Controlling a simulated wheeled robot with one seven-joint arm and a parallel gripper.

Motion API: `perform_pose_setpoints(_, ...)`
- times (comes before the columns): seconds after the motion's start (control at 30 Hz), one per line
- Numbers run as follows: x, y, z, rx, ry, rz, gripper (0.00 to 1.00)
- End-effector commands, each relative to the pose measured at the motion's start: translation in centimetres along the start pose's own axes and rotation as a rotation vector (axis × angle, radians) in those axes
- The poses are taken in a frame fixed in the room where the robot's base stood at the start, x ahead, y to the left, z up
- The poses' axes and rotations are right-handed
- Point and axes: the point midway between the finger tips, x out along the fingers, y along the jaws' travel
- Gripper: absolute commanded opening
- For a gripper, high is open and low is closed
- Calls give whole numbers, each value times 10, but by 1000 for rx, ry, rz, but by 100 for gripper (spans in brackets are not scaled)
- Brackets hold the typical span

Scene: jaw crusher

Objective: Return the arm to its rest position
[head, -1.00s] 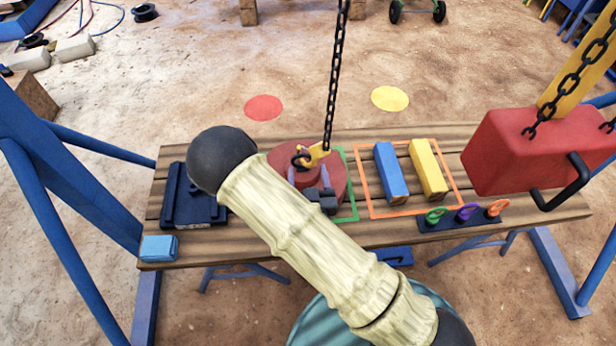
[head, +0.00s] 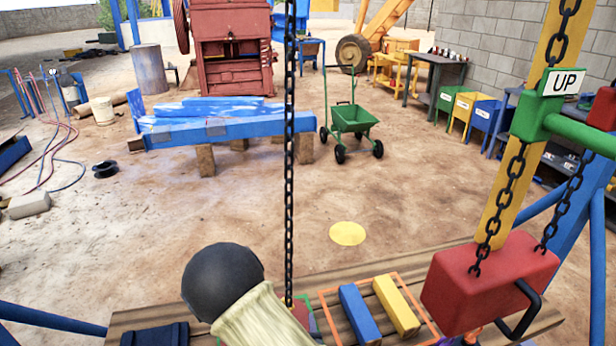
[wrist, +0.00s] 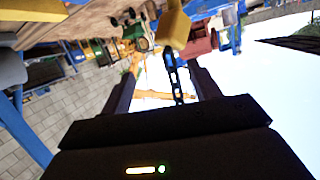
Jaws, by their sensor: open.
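My arm shows at the bottom of the head view as a pale, ribbed link (head: 258,318) with a dark round joint (head: 222,280). In the head view my gripper is out of sight. In the wrist view my gripper (wrist: 163,72) is open, with its two dark fingers apart. A dark chain (wrist: 172,75) shows between the fingers in the picture, below a yellow piece (wrist: 173,28); I cannot tell how near they are. No object is visibly clamped.
A wooden table (head: 440,262) carries a blue bar (head: 360,312) and a yellow bar (head: 396,305) inside an orange outline. A chain (head: 289,150) hangs over it. A red block (head: 478,285) hangs at right under an UP sign (head: 565,82). Open dirt floor lies beyond.

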Motion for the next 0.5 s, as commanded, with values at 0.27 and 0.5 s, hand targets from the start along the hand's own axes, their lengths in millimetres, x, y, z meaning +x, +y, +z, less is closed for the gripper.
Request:
perform_pose_setpoints(0.27,-1,41,-40,104,-300,108,62)
perform_pose_setpoints(0.5,-25,70,-76,134,-533,120,62)
